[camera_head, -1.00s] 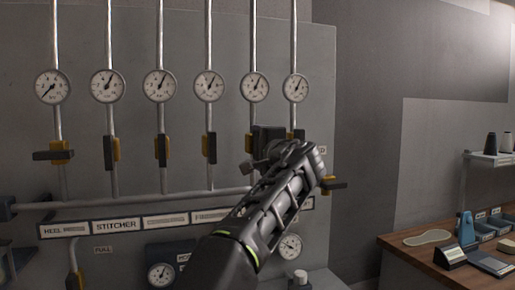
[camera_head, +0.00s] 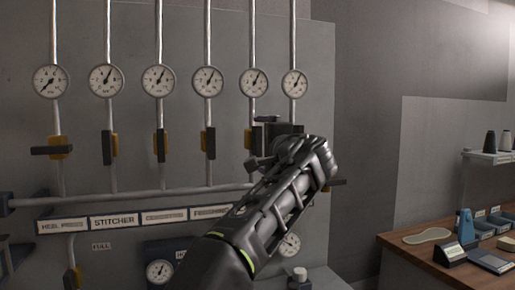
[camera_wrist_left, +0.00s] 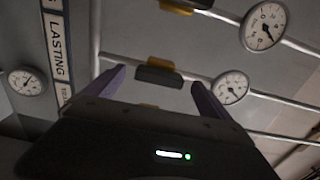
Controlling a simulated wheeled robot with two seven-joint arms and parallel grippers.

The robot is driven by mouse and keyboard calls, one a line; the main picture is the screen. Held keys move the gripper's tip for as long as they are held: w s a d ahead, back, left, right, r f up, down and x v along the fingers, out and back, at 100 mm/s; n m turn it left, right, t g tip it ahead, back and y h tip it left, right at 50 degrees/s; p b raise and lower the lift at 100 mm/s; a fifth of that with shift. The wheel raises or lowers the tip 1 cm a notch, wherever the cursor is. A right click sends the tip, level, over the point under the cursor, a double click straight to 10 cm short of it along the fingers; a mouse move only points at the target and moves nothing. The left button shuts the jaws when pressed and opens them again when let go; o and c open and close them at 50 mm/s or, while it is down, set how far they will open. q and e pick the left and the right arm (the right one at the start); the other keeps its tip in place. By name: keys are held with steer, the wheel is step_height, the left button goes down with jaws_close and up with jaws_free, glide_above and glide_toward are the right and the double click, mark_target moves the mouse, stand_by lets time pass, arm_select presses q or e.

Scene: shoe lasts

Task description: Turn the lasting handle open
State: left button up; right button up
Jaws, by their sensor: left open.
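My left gripper (camera_head: 272,130) is at the right end of the row of valves in the head view, where it hides part of the valves behind it. In the left wrist view its two fingers (camera_wrist_left: 158,78) are apart. A dark handle with a yellow valve body (camera_wrist_left: 160,72) shows between the fingertips, lying roughly along its pipe. I cannot tell whether the fingers touch it. The label LASTING (camera_wrist_left: 58,48) stands left of it in the wrist view. My right gripper is not in view.
Several gauges (camera_head: 208,81) sit above the valves. The leftmost handle (camera_head: 52,150) lies crosswise; neighbouring handles (camera_head: 107,148) stand along their pipes. A horizontal pipe (camera_head: 130,197) and label strip (camera_head: 115,221) run below. A wooden bench (camera_head: 405,251) stands at right.

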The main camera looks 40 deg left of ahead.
arm_select(q)
steer(key=b+v, duration=0.1)
steer(key=v, duration=0.3)
steer(key=shift+s+d, duration=0.1)
steer(key=shift+d, duration=0.05)
stand_by(0.4)
